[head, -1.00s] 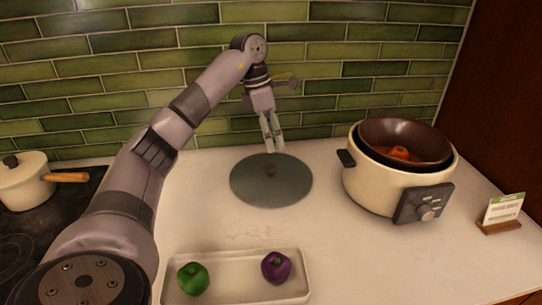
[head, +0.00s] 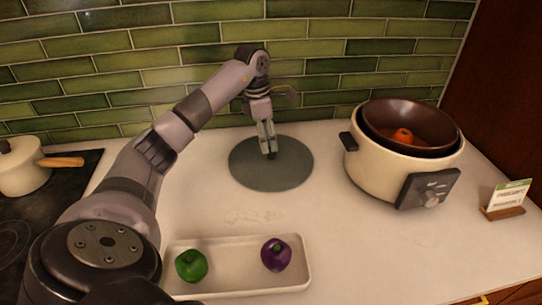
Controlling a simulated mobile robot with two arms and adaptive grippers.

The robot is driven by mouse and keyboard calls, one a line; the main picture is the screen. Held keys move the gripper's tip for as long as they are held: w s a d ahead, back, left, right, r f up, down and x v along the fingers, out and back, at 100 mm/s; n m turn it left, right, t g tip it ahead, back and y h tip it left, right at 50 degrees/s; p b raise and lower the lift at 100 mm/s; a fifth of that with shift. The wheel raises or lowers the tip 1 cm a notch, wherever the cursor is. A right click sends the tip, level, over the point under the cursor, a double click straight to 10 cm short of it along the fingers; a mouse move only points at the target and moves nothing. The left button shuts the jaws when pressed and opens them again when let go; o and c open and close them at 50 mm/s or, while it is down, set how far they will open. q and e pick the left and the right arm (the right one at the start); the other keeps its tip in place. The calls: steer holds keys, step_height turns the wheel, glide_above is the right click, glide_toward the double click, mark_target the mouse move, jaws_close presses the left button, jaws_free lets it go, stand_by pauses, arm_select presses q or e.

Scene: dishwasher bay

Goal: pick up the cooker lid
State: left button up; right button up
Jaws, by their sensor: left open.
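The cooker lid (head: 255,176) is a round, dark grey-green disc lying flat on the white counter, left of the cooker. My left gripper (head: 270,153) points down over the middle of the lid, with its fingertips at the knob. The fingers are open, and they mostly hide the knob. I cannot tell whether they touch it. The cream cooker (head: 372,180) stands to the right with its control panel facing front. A brown bowl (head: 447,126) sits in its top with an orange-red item (head: 402,136) inside. My right gripper is not in view.
A white tray (head: 228,287) holding a green pepper (head: 191,265) and a purple vegetable (head: 276,254) lies in front. A cream pot (head: 20,170) with a wooden handle is on the dark stove at left. A small sign (head: 508,198) stands at right. Green tiles back the counter.

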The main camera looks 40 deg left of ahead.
mark_target(271, 155)
arm_select(q)
steer(key=shift+d+f, duration=0.1)
steer(key=shift+f, duration=0.2)
steer(key=f, duration=0.1)
steer(key=f+p, duration=0.1)
steer(key=f, duration=0.1)
steer(key=shift+w+d+f+p, duration=0.25)
steer(key=shift+w+f+p, duration=0.05)
steer(key=shift+w, duration=0.1)
steer(key=shift+w+f, duration=0.1)
steer(key=shift+f, duration=0.4)
steer(key=shift+c, duration=0.6)
steer(key=shift+c, duration=1.2)
jaws_close()
